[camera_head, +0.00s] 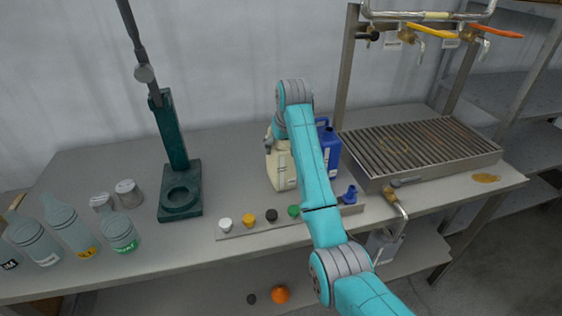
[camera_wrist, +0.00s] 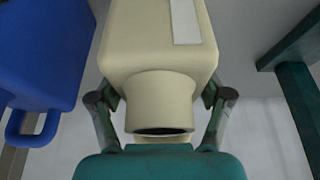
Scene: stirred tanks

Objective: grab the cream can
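The cream can (camera_head: 281,172) stands on the table behind my arm, which covers its right part in the head view. In the wrist view the cream can (camera_wrist: 158,55) fills the middle, its round neck and dark mouth towards my palm and a pale label on its body. My gripper (camera_wrist: 160,105) has one finger on each side of the neck, close to the can's shoulders. The fingertips are hidden behind the can body, so I cannot tell whether they press on it. In the head view my gripper (camera_head: 269,140) is at the can's top, mostly hidden.
A blue can (camera_head: 328,150) stands close to the right of the cream can. A strip with coloured caps (camera_head: 249,221) lies in front. A dark green stand (camera_head: 180,190) is to the left, bottles (camera_head: 72,228) farther left. A grated metal tray (camera_head: 420,150) is on the right.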

